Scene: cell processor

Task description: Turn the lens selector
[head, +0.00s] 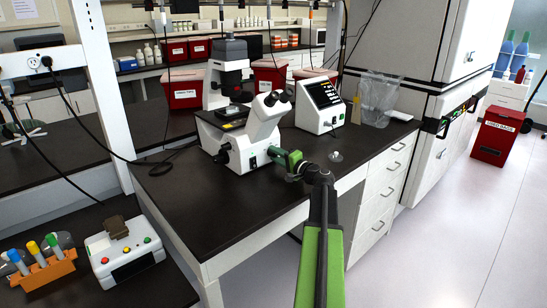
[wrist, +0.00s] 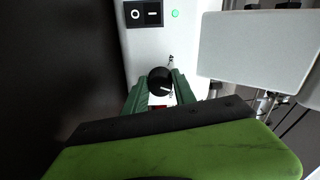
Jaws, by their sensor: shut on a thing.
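The lens selector looks to be the round black knob (wrist: 158,80) with a white pointer mark, on the white side panel of the microscope. A small dark mark shows on the panel just above and right of it. In the wrist view my gripper (wrist: 160,93) has its green fingers on either side of the knob, shut on it. In the head view my gripper (head: 278,155) is against the lower right side of the white microscope (head: 263,130), and it hides the knob there.
An O/– switch (wrist: 143,14) and a green light (wrist: 175,14) are on the same panel. A white device with a screen (head: 321,108) stands to the right of the microscope. A small clear dish (head: 336,156) lies on the dark bench (head: 200,205) right of my gripper.

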